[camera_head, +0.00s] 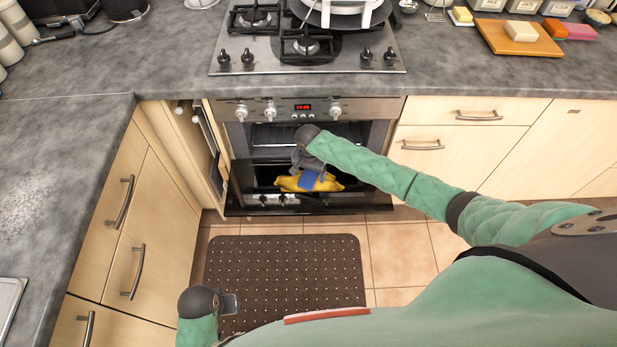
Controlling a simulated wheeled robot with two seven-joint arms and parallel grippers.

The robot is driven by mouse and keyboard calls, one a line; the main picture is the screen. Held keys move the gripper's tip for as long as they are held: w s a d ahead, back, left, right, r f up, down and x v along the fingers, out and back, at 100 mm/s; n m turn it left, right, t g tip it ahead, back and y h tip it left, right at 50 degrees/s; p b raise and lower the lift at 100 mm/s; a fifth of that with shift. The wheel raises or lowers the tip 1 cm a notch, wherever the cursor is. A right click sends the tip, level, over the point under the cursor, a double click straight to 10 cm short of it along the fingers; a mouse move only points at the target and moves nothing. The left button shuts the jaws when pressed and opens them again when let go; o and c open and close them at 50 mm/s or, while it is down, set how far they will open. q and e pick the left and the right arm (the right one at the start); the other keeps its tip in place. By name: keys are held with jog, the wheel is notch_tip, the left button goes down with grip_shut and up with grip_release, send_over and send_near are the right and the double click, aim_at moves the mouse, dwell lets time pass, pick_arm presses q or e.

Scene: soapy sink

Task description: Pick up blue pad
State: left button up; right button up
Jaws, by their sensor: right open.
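A blue pad (308,181) shows in the head view in front of the oven, against a yellow object (331,185). I cannot tell whether it lies on the yellow object or only overlaps it. My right gripper (308,164) is open right above the blue pad and hides its upper part. Whether the fingers touch the pad cannot be seen. My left gripper (229,303) is low at the left, over the edge of the floor mat and away from the pad. Its fingers are too unclear to tell open from shut.
The oven (350,104) and its dark door are around my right gripper, below the hob (262,50) and counter edge. Wooden drawers (458,140) stand on the right and a cabinet (118,230) on the left. A brown mat (290,265) lies on the tiled floor. A board (518,38) holds a pale block.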

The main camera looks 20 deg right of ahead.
jog(key=shift+f, duration=0.3)
pick_arm(q)
jog(key=shift+f, duration=0.25)
pick_arm(e)
jog(key=shift+c, duration=0.2)
jog(key=c, duration=1.1)
